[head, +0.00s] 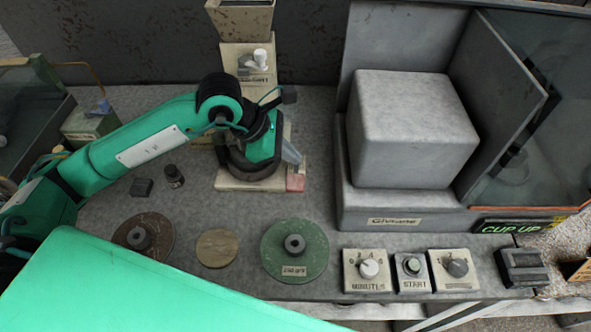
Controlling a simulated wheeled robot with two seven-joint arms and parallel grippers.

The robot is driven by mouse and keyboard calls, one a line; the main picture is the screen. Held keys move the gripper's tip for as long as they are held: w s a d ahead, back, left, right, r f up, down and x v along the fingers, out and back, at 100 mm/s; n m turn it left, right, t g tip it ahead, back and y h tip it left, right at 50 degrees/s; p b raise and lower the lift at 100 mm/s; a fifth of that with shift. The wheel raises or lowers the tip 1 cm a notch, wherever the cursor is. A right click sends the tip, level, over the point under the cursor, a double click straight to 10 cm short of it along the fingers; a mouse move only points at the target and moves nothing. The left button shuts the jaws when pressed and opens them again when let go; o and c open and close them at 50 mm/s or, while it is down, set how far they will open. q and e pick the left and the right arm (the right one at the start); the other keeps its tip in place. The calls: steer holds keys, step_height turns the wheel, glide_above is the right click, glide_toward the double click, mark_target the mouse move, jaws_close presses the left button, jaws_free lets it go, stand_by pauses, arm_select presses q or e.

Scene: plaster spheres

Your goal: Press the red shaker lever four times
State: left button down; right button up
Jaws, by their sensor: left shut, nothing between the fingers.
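The shaker is a cream stand with a hopper (241,20) on top, a labelled panel with a white knob (260,58) below it, and a pale base plate (240,185) on the bench. A small faded red piece, seemingly the lever (296,180), shows at the right end of the base. My left gripper (291,152) reaches in from the left across the stand, its fingers shut and empty. Its fingertips are just above the red piece in the picture; I cannot tell whether they touch it. My arm hides the middle of the stand. My right gripper is out of view.
A grey machine with a big block (412,128) and a glass door stands at the right. A green disc (294,250), brown disc (144,237) and tan disc (217,248) lie in front. Control boxes, including START (412,272), line the front edge. A small black bottle (174,176) stands left.

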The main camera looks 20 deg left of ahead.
arm_select(q)
steer(key=r, duration=0.1)
steer(key=w+r+p, duration=0.1)
steer(key=w+r, duration=0.1)
steer(key=r, duration=0.1)
steer(key=shift+a+r, duration=0.1)
steer(key=shift+a, duration=0.15)
steer(key=shift+s, duration=0.1)
stand_by(0.6)
